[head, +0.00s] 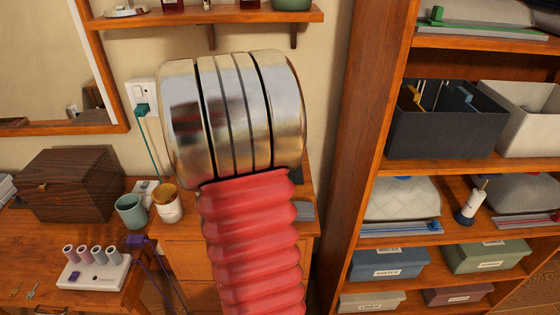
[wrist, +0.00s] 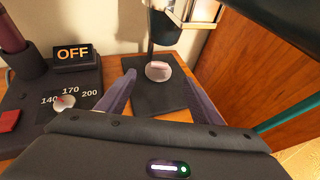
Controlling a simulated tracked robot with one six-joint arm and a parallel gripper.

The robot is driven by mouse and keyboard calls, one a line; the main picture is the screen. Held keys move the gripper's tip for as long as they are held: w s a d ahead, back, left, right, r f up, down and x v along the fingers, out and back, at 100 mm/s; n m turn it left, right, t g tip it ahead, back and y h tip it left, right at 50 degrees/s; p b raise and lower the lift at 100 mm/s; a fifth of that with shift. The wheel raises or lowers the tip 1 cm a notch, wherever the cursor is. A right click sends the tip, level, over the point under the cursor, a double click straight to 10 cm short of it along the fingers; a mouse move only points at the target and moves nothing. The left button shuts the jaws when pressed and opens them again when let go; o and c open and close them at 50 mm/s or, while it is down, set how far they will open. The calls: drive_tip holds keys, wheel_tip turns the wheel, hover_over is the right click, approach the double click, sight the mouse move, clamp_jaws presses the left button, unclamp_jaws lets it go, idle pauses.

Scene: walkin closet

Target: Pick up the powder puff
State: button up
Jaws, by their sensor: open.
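A small round pale-pink pad, which looks like the powder puff (wrist: 158,71), lies on a dark mat (wrist: 150,98) in the wrist view. My gripper (wrist: 160,79) is open, with one finger on each side of the pad in the picture. Nothing is between the fingers that I can see as held. The gap in height between fingertips and pad is hard to judge. In the head view my own arm covers the middle, and neither the puff nor my gripper shows there.
A dark post (wrist: 152,30) with a metal-framed part (wrist: 190,12) stands just behind the puff. A black device with a dial (wrist: 64,102) and an OFF sign (wrist: 72,53) is at left. A wooden panel (wrist: 262,70) rises at right. Shelves with bins (head: 445,125) stand right in the head view.

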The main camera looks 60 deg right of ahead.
drive_tip(key=shift+x, duration=3.1)
drive_tip(key=shift+x, duration=2.55)
drive_tip(key=shift+w, duration=0.1)
drive_tip(key=shift+c, duration=0.5)
drive_tip(key=c, duration=0.9)
drive_tip(key=shift+r, duration=0.15)
